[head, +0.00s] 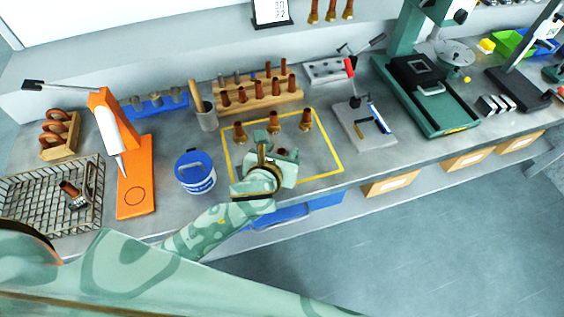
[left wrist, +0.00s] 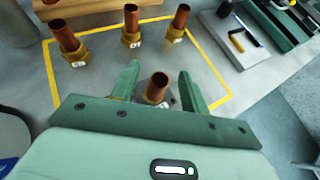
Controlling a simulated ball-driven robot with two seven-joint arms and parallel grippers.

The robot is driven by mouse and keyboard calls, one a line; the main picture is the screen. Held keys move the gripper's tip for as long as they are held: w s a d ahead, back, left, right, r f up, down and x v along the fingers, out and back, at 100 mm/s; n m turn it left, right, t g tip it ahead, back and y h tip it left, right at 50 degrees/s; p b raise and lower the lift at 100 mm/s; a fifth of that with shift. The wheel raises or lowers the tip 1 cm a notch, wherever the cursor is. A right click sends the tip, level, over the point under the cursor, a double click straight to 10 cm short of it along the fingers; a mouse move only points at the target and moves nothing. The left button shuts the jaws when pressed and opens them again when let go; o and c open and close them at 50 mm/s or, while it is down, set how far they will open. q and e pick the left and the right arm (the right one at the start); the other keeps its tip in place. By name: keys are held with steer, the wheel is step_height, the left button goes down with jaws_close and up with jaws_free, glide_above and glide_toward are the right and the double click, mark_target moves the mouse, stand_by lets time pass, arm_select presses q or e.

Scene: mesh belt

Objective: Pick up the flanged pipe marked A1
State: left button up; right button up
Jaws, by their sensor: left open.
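Several copper flanged pipes with brass flanges stand upright inside a yellow outline on the bench. Three form a back row: left (left wrist: 67,37), middle (left wrist: 131,24) and right (left wrist: 179,20) in the left wrist view. A fourth pipe (left wrist: 158,88) stands nearer, between the open fingers of my left gripper (left wrist: 158,86), with no clear contact; in the head view this pipe (head: 284,152) is partly hidden by the gripper. The flanges carry small white tags, too small to read surely, so I cannot tell which is A1. My right gripper is not in view.
A blue bucket (head: 195,174) and an orange stand (head: 137,183) are to the left, with a wire basket (head: 90,213) beyond. A wooden rack of pipes (head: 262,98) stands behind. A grey board (head: 364,127) and a green press (head: 428,100) are to the right.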

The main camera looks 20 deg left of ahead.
arm_select(q)
steer(key=x, duration=0.2)
steer(key=shift+w+f, duration=0.25)
steer(key=shift+w, duration=0.05)
steer(key=shift+r, duration=0.1)
jaws_close()
